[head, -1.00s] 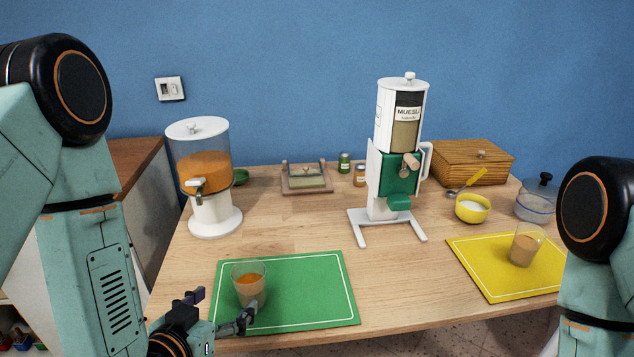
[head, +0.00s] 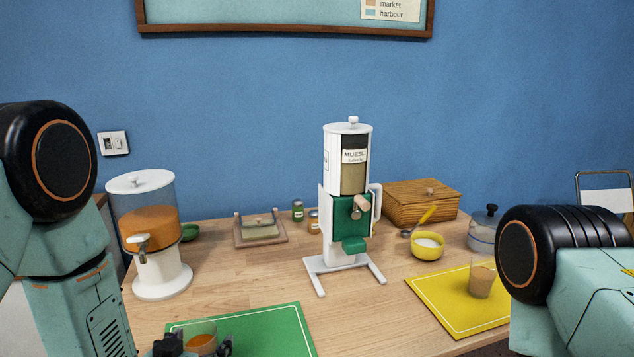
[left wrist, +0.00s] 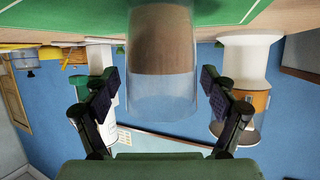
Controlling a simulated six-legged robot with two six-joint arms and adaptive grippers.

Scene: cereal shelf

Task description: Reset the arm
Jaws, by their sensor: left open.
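My left gripper (head: 194,348) is at the bottom edge of the head view, at the green mat (head: 270,328). It is open. A clear glass with orange-brown contents (head: 201,340) stands on that mat, partly cut off by the frame. In the left wrist view, which is upside down, the glass (left wrist: 162,65) stands between the spread fingers of the left gripper (left wrist: 160,95), with a gap on each side. My right arm shows at the right of the head view, but its gripper is out of frame.
A juice dispenser (head: 150,225) stands behind the green mat. A muesli dispenser (head: 347,185) stands mid-table. To the right are a yellow mat (head: 440,300) with another glass (head: 481,280), a yellow bowl (head: 428,252), a lidded pot (head: 482,238) and a wooden box (head: 420,205).

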